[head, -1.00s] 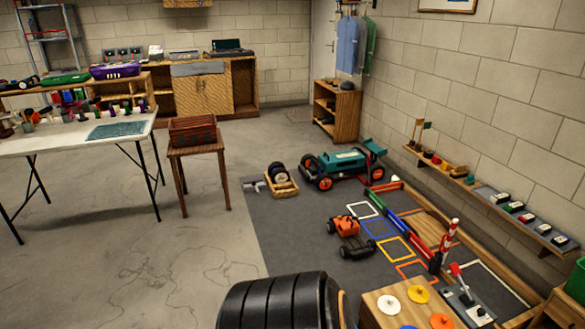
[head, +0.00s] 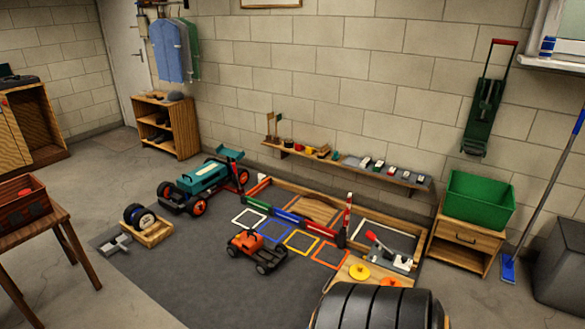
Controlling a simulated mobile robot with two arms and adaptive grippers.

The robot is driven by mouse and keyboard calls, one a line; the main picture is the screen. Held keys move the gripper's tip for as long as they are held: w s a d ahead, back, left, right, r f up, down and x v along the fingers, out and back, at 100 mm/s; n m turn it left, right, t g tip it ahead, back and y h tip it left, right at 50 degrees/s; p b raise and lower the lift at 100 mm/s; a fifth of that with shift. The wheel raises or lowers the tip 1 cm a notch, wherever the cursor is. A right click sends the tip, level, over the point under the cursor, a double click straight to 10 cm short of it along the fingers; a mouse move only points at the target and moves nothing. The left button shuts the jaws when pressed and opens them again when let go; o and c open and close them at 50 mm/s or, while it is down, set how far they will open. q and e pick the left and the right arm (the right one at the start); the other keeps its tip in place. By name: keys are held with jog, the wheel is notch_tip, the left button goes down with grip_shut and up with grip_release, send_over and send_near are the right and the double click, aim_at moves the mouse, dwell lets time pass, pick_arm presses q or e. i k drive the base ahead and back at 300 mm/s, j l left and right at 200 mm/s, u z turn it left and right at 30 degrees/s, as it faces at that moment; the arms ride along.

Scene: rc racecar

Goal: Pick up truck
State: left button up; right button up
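Two toy vehicles stand on the dark grey mat (head: 180,285); I cannot tell which one is the truck. A small orange and black vehicle (head: 256,250) stands beside the coloured square outlines, in the middle of the view. A larger teal vehicle (head: 203,183) with orange-hubbed black wheels and a rear wing stands farther back, left of the low wooden frame. Nothing holds either vehicle. Neither of my grippers shows in the head view.
Black ridged tyres (head: 375,308) block part of the front. A wooden crate with wheels (head: 147,230) sits at the mat's left. A striped post (head: 346,215) and lever (head: 385,250) stand right. A green bin (head: 479,200) rests on a cabinet.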

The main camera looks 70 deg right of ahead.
aim_at(251, 244)
jog(key=i+z, duration=0.25)
jog(key=i, duration=0.4)
jog(key=i+z, duration=0.25)
jog(key=i, duration=0.45)
jog(key=i+j+z, duration=0.25)
jog(key=i, duration=0.4)
jog(key=i+l+z, duration=0.3)
jog(key=z, duration=0.2)
jog(key=i+l+z, duration=0.1)
jog(key=i+z, duration=0.35)
jog(key=i, duration=0.15)
jog(key=i+z, duration=0.5)
